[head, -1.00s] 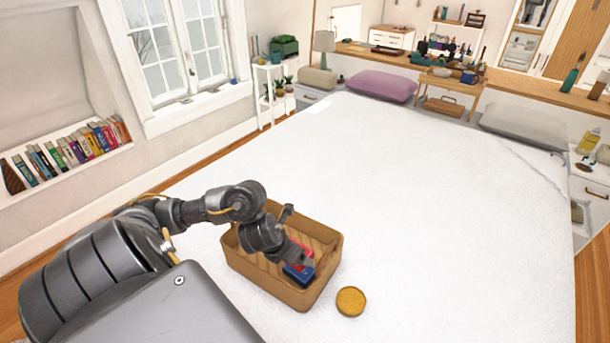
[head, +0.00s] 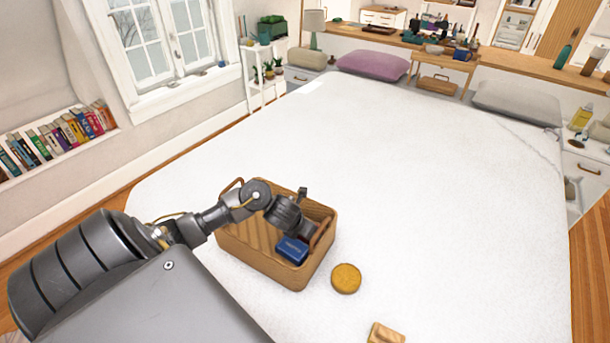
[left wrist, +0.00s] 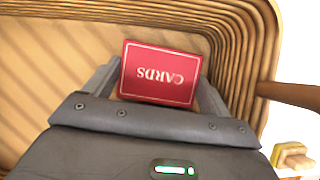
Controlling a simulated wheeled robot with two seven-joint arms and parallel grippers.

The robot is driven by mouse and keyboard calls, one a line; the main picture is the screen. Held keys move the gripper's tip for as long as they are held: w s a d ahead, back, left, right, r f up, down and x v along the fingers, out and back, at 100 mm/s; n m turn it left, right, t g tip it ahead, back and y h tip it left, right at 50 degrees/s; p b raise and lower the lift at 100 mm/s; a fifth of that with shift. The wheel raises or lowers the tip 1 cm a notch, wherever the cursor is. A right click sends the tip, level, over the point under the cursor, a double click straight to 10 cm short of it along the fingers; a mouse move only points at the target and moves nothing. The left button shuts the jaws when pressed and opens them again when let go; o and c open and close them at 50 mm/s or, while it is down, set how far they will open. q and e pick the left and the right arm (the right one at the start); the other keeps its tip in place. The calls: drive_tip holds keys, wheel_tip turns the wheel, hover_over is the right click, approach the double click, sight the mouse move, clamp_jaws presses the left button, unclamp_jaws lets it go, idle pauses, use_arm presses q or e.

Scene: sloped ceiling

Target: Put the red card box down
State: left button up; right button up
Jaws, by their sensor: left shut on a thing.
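The red card box (left wrist: 160,73), marked CARDS, is between the two fingers of my left gripper (left wrist: 158,88) in the left wrist view, close to the ribbed inner wall of the basket. In the head view my left gripper (head: 310,233) reaches into the wicker basket (head: 248,262) at its right side, and the red box is hidden there. The gripper is shut on the red box. I cannot tell whether the box touches the basket floor. My right gripper is not in view.
A blue box (head: 292,250) lies in the basket beside my gripper. A round yellow tin (head: 346,278) stands on the white bed (head: 430,190) right of the basket. A wooden piece (head: 385,333) lies at the bottom edge. The bed beyond is clear.

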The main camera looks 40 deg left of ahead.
use_arm(q)
drive_tip(key=shift+f, duration=0.15)
drive_tip(key=o, duration=1.1)
drive_tip(key=shift+c, duration=0.2)
drive_tip(key=shift+s+r, duration=0.1)
drive_tip(key=shift+r, duration=0.15)
drive_tip(key=p+v, duration=0.4)
drive_tip(key=v, duration=0.7)
drive_tip(key=shift+s+r+p, duration=0.15)
drive_tip(key=shift+r+p, duration=0.1)
drive_tip(key=shift+p, duration=0.1)
drive_tip(key=shift+s, duration=0.1)
